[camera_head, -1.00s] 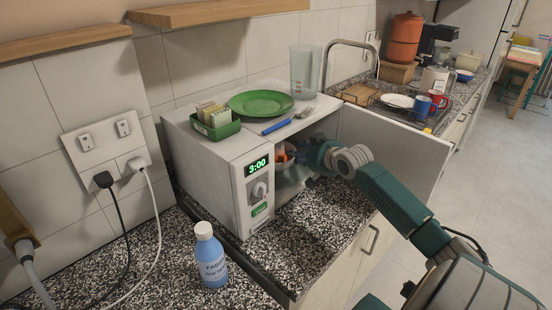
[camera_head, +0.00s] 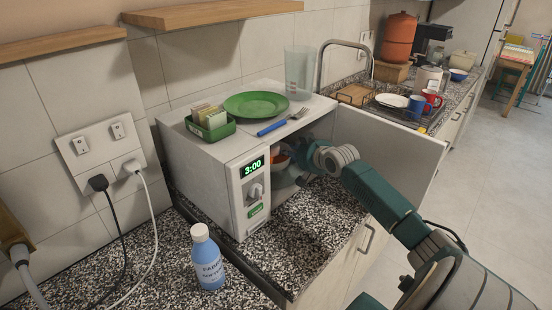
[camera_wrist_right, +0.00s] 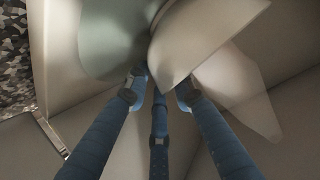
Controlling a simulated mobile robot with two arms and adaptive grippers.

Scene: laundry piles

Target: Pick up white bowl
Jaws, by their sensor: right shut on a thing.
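The white bowl (camera_head: 281,169) is inside the open microwave (camera_head: 190,150), with something orange showing in it. Its near part is largely hidden by my gripper and the shade. In the right wrist view a pale curved wall of the bowl (camera_wrist_right: 205,38) lies at the fingertips. My right gripper (camera_head: 304,162) reaches into the microwave from the right and is shut on the bowl. Its blue fingers (camera_wrist_right: 158,88) come together at the bowl's edge in the right wrist view. My left gripper is not in view.
The microwave door (camera_head: 392,160) stands open beside my right arm. A green plate (camera_head: 257,104), a fork (camera_head: 283,122) and a green box (camera_head: 211,128) lie on top. A blue bottle (camera_head: 207,260) stands in front. The counter before the opening is clear.

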